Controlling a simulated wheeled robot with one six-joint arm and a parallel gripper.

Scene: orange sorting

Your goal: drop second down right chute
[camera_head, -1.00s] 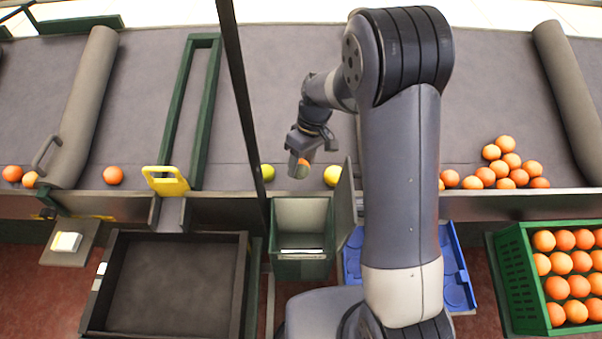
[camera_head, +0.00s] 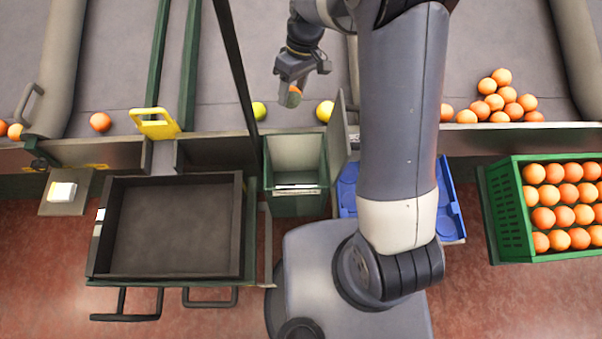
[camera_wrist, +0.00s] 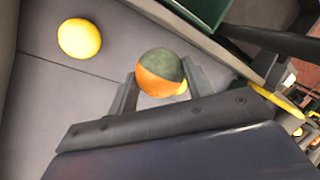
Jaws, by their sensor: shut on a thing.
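My gripper (camera_head: 289,96) is shut on an orange fruit with a dark grey-green patch (camera_head: 293,97). The wrist view shows this fruit (camera_wrist: 158,68) between the two fingers (camera_wrist: 160,88). I hold it over the belt, just behind the front wall, between two yellow-green fruits (camera_head: 258,110) (camera_head: 325,110). A green open-topped chute box (camera_head: 297,200) stands in front of the wall, nearer than my gripper, with an upright grey flap (camera_head: 339,132) at its right.
A dark empty tray (camera_head: 170,270) stands front left. A blue tray (camera_head: 452,205) is partly hidden behind my arm. A green crate of oranges (camera_head: 507,215) stands right. Oranges are piled on the belt (camera_head: 506,95). A dark post (camera_head: 235,65) rises left of my gripper.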

